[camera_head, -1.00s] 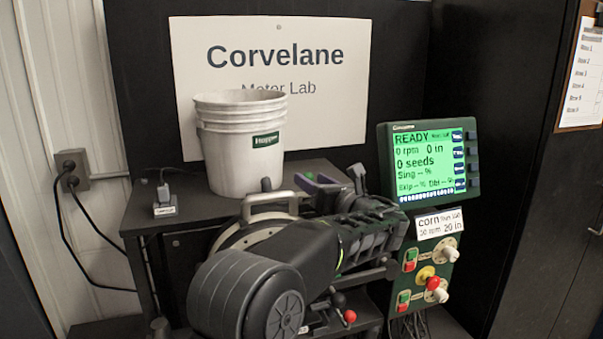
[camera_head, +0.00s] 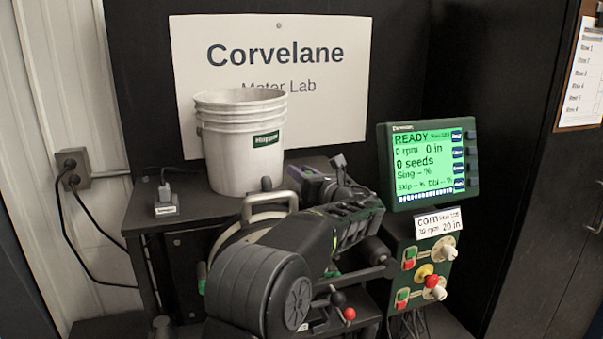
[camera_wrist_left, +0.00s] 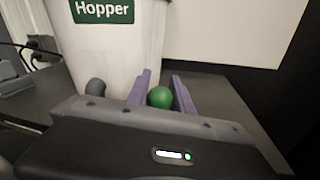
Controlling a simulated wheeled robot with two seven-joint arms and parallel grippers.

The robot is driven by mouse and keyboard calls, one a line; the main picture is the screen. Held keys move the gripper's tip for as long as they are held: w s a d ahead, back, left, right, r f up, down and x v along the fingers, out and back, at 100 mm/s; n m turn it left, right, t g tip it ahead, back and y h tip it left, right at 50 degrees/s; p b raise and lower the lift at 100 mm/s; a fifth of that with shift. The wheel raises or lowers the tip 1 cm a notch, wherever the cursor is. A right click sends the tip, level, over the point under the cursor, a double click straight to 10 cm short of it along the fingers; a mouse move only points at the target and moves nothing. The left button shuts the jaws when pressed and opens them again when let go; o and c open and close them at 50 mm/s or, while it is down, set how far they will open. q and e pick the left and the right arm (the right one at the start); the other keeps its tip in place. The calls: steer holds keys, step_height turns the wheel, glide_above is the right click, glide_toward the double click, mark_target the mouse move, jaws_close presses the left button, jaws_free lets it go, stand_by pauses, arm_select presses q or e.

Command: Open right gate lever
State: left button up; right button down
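My left gripper (camera_head: 309,178) has purple fingers and reaches over the seed meter from the front. In the left wrist view its two fingers (camera_wrist_left: 160,88) stand apart, with a round green knob (camera_wrist_left: 160,97) between them. The knob appears close to both fingers; contact cannot be told. A dark grey knob (camera_wrist_left: 96,87) stands to the left of the fingers; it also shows in the head view (camera_head: 266,184). The meter (camera_head: 228,243), with a pale curved handle (camera_head: 268,197), is largely covered by my arm. The green knob is hidden in the head view. My right gripper is not in view.
A white hopper bucket (camera_head: 241,150) stands on the dark bench (camera_head: 190,203) close behind the gripper. A green-screen monitor (camera_head: 430,163) and a button panel (camera_head: 427,268) stand at right. A red ball knob (camera_head: 349,314) sits low beside my arm.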

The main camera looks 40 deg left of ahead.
arm_select(q)
jaws_close()
stand_by(0.9)
